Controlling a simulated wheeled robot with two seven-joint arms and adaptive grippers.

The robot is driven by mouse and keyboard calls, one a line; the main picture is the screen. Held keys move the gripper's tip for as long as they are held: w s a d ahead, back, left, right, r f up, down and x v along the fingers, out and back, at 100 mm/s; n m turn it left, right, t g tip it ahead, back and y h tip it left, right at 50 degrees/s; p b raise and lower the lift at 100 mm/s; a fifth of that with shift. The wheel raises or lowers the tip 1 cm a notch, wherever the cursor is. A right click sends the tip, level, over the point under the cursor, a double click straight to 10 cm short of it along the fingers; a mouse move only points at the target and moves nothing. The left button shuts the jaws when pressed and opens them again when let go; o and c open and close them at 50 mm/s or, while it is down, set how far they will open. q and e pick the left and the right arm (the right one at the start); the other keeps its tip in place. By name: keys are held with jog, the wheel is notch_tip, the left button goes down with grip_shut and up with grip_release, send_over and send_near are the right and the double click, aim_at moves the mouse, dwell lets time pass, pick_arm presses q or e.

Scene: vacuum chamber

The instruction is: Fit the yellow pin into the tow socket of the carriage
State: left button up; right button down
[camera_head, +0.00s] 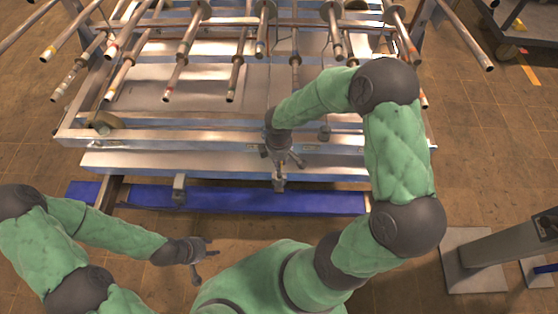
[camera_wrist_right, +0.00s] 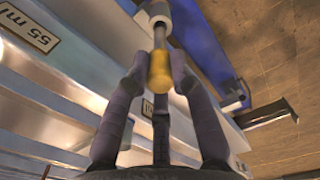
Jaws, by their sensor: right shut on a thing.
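The yellow pin (camera_wrist_right: 160,72) is between the fingers of my right gripper (camera_wrist_right: 155,85) in the right wrist view. My right gripper is shut on it. A grey shaft runs from its yellow part to a pale cylinder (camera_wrist_right: 154,14); I cannot tell whether it enters it. In the head view my right gripper (camera_head: 284,160) is over the front beam of the carriage (camera_head: 140,161), just above a small metal bracket (camera_head: 279,182). The pin cannot be made out there. I cannot tell which part is the tow socket. My left gripper (camera_head: 206,260) is open and empty, low in front of the carriage.
Several metal rods (camera_head: 185,60) stick out from the carriage rack towards me. A second bracket (camera_head: 178,190) is on the front beam at left. A blue beam (camera_head: 240,199) lies below. A grey post on a base plate (camera_head: 475,262) stands at right. The brown floor between is clear.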

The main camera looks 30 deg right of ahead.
jog(key=shift+f, duration=0.2)
dwell(0.4)
jog(key=shift+f+b, duration=1.9)
jog(key=shift+f, duration=0.4)
dwell(0.5)
jog(key=shift+f, duration=0.2)
jog(key=shift+f, duration=1.25)
jog(key=c, duration=1)
grip_release()
notch_tip(320, 180, up, 12)
jog(key=shift+f, duration=0.1)
